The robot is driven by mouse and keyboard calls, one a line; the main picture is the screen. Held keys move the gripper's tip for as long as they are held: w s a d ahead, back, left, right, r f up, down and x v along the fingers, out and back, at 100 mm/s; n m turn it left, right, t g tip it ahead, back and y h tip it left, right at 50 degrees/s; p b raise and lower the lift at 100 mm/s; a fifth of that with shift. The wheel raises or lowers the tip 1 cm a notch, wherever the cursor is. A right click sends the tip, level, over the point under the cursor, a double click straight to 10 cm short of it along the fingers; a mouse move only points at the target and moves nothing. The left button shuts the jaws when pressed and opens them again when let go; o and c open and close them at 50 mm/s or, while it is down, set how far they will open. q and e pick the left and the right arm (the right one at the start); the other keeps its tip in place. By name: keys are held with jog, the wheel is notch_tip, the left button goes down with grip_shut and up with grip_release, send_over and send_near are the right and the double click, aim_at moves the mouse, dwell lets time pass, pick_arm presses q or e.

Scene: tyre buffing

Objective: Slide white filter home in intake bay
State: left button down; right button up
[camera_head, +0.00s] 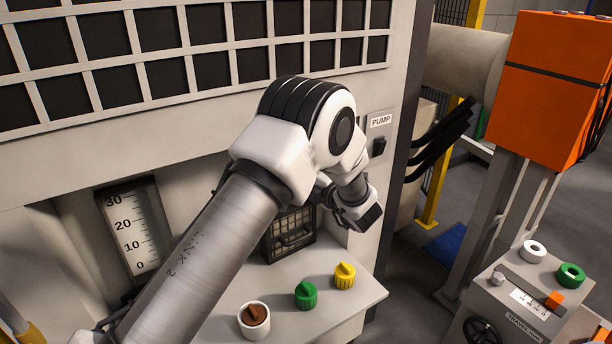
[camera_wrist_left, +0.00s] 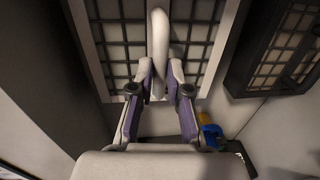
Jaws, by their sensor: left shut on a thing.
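In the left wrist view, the white filter (camera_wrist_left: 119,53) has a pale frame around a dark grid, with a pale loop handle (camera_wrist_left: 158,45) standing out from its middle. My left gripper (camera_wrist_left: 160,82) has its two purple-padded fingers on either side of that handle and is shut on it. In the head view, my left arm reaches across the machine's recess and hides the white filter and most of the gripper. How far the filter sits in the bay cannot be told. My right gripper is in neither view.
A dark-framed filter (camera_head: 289,235) stands on the shelf (camera_head: 343,305); it also shows at right in the left wrist view (camera_wrist_left: 284,50). Brown, green (camera_head: 306,295) and yellow (camera_head: 345,275) knobs stand at the front. A gauge (camera_head: 133,225) is at left, a PUMP switch (camera_head: 379,147) at right.

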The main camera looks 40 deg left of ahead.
pick_arm(q)
jog(key=shift+w+a, duration=0.15)
jog(key=shift+a, duration=0.15)
jog(key=shift+w+a+b, duration=0.1)
jog(key=shift+a+b, duration=0.15)
jog(key=shift+b, duration=0.1)
jog(key=c, duration=1)
grip_release()
jog(key=shift+c, duration=0.2)
jog(key=shift+f+v, duration=0.15)
jog(key=shift+v, duration=1.35)
jog(key=shift+f+v, duration=0.15)
jog(key=shift+v, duration=1.3)
jog(key=shift+d, duration=0.1)
jog(key=v, duration=0.7)
jog(key=shift+d, duration=0.2)
